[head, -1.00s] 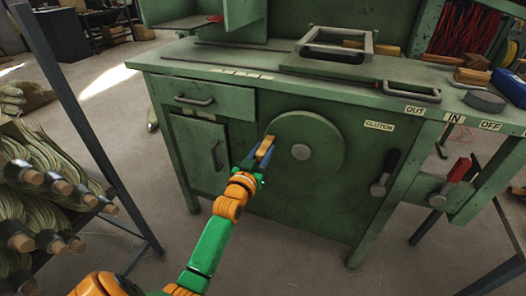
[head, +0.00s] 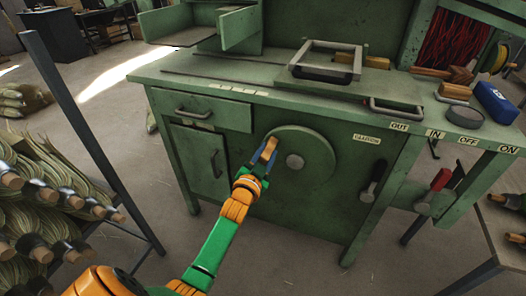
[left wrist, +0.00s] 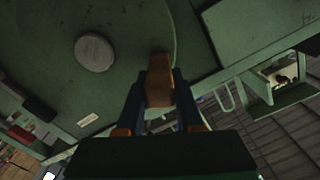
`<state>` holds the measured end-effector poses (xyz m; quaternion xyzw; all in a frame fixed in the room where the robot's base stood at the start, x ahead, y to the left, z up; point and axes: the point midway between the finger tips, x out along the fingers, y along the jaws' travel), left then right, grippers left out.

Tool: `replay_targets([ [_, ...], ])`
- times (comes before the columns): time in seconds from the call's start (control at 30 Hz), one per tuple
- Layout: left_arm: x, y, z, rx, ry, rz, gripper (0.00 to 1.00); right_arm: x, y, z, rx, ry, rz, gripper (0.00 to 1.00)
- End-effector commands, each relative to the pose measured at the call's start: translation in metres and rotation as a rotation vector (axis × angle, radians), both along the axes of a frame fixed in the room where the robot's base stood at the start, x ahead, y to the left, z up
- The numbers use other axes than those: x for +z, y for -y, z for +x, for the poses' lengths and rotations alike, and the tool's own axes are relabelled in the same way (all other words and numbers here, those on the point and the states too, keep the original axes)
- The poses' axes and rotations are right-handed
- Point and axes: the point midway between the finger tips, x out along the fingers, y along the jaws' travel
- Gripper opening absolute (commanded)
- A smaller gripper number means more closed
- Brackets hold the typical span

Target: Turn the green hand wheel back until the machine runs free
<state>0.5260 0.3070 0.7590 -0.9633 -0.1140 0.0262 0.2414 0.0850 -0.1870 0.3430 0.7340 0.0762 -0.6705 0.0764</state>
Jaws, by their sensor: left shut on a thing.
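The green hand wheel (head: 306,172) is a round disc with a grey hub on the front of the green machine (head: 270,215). A wooden handle (head: 269,150) stands out from the wheel's left side. My left gripper (head: 264,163) is shut on this handle. In the left wrist view the handle (left wrist: 159,82) sits between the two dark fingers of my left gripper (left wrist: 160,100), and the wheel's grey hub (left wrist: 95,53) is to its left. My right gripper is in neither view.
A clutch lever (head: 370,178) and a red-handled lever (head: 435,190) are on the machine's right side. A rack of broom bundles (head: 85,185) stands at the left. A blue box (head: 495,102) lies on the bench top. Floor is open between rack and machine.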

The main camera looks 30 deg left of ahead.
Motion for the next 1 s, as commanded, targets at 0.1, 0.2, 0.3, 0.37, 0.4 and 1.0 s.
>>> replay_targets([
  [0.1, 0.0045, 0.0033, 0.0006, 0.001, -0.013, 0.039, 0.00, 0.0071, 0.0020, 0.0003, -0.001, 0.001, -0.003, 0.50],
  [0.2, 0.0053, 0.0053, 0.0009, 0.001, -0.020, 0.067, 0.00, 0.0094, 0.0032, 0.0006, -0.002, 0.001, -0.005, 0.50],
  [0.3, 0.0055, 0.0064, 0.0012, 0.002, -0.025, 0.085, 0.00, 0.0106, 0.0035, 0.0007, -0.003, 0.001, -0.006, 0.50],
  [0.37, 0.0054, 0.0068, 0.0013, 0.002, -0.029, 0.093, 0.00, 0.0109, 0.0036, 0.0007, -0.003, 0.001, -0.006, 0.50],
  [0.4, 0.0054, 0.0070, 0.0013, 0.002, -0.030, 0.097, 0.00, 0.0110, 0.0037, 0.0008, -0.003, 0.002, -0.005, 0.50],
  [1.0, 0.0050, 0.0073, 0.0013, 0.002, -0.030, 0.101, 0.65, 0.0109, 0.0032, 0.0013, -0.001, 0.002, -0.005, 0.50],
])
